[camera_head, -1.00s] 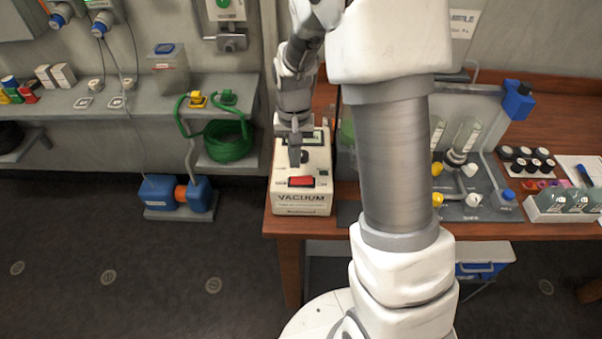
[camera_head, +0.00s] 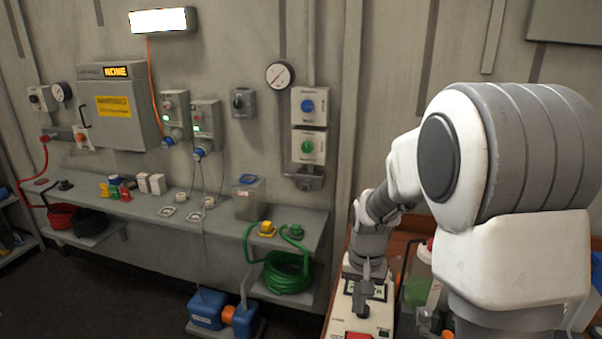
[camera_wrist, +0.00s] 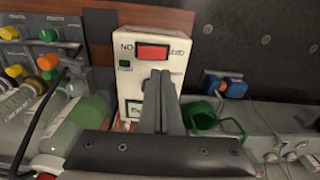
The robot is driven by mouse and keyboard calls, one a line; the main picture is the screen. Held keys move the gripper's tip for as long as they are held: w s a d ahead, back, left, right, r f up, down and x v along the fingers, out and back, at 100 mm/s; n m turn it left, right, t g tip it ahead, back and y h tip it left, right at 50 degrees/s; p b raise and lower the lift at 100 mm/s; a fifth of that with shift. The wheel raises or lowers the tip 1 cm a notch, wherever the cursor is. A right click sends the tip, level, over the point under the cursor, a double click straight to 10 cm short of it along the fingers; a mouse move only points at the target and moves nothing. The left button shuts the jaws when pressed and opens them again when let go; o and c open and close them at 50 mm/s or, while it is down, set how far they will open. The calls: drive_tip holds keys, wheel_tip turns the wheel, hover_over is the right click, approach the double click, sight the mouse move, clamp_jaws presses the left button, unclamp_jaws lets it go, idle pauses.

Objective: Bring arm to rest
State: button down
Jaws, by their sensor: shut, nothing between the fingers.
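My gripper (camera_head: 362,305) is shut and empty. It points down over the top of a white vacuum box (camera_head: 342,324) at the left end of the wooden bench. In the wrist view my closed fingers (camera_wrist: 164,84) stand in front of the white box (camera_wrist: 133,90) and hide part of its face. A red switch (camera_wrist: 152,51) shows just beyond the fingertips. I cannot tell whether the fingers touch the box. My arm is bent, with its large white links filling the right of the head view.
A green coiled hose (camera_head: 287,272) and a blue pump (camera_head: 222,313) sit below. The dark floor at left is clear.

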drive_tip(key=s+r+n+t, duration=0.3)
drive_tip(key=s+r+t, duration=0.2)
drive_tip(key=s+r, duration=1.2)
drive_tip(key=shift+s+r, duration=0.4)
drive_tip(key=shift+s, duration=0.95)
